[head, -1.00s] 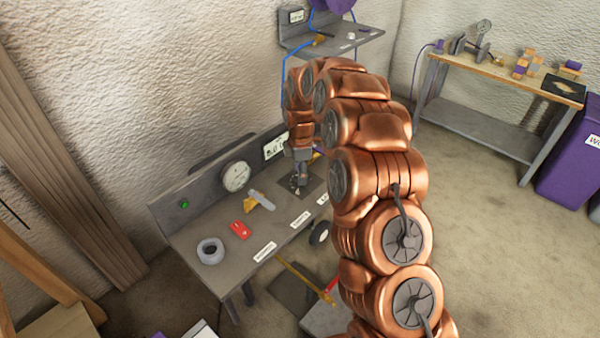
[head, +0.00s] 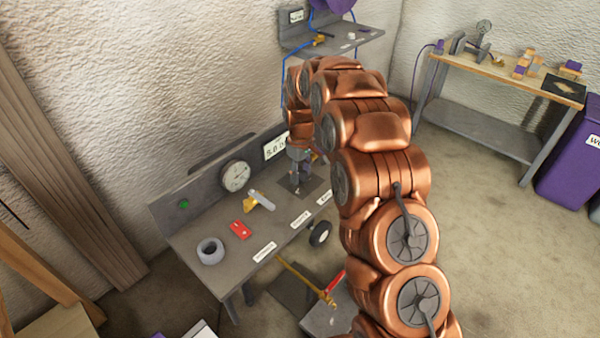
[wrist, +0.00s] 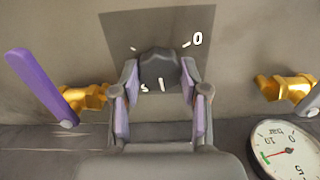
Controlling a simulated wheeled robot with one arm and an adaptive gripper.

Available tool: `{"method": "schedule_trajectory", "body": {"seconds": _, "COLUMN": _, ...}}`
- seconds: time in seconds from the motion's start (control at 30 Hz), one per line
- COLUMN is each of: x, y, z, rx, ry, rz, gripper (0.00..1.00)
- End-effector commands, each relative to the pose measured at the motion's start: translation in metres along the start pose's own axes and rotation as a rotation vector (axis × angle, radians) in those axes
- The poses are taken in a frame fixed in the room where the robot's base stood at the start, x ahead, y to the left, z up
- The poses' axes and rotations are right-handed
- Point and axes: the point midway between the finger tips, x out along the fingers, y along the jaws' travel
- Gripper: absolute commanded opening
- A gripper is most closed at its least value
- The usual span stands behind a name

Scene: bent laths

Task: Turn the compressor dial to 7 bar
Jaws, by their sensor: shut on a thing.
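The compressor dial, a dark faceted knob (wrist: 159,68), sits on a darker square plate (wrist: 118,28) in the wrist view. A white 0 is printed to its upper right; other marks are partly hidden. My gripper (wrist: 159,74) has its purple-padded fingers on both sides of the knob, shut on it. In the head view my gripper (head: 300,187) reaches down onto the bench and hides most of the dial. A white display (head: 276,146) behind it shows 5.0, its right end hidden. A round gauge (head: 236,176) also shows in the wrist view (wrist: 290,150), with a red needle.
Brass valves flank the plate; the left one has a purple lever (wrist: 40,85). A shelf (head: 340,42) stands behind my arm.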

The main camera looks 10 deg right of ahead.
Motion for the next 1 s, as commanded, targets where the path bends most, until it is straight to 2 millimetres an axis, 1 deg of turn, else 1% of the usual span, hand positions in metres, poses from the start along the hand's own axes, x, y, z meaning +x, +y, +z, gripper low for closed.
{"method": "schedule_trajectory", "body": {"seconds": 0.03, "x": 0.0006, "y": 0.0007, "z": 0.0025, "rx": 0.045, "ry": -0.006, "rz": -0.001, "gripper": 0.10}}
{"method": "schedule_trajectory", "body": {"seconds": 1.0, "x": 0.0008, "y": -0.0003, "z": 0.0024, "rx": 0.965, "ry": -0.008, "rz": 0.002, "gripper": 0.10}}
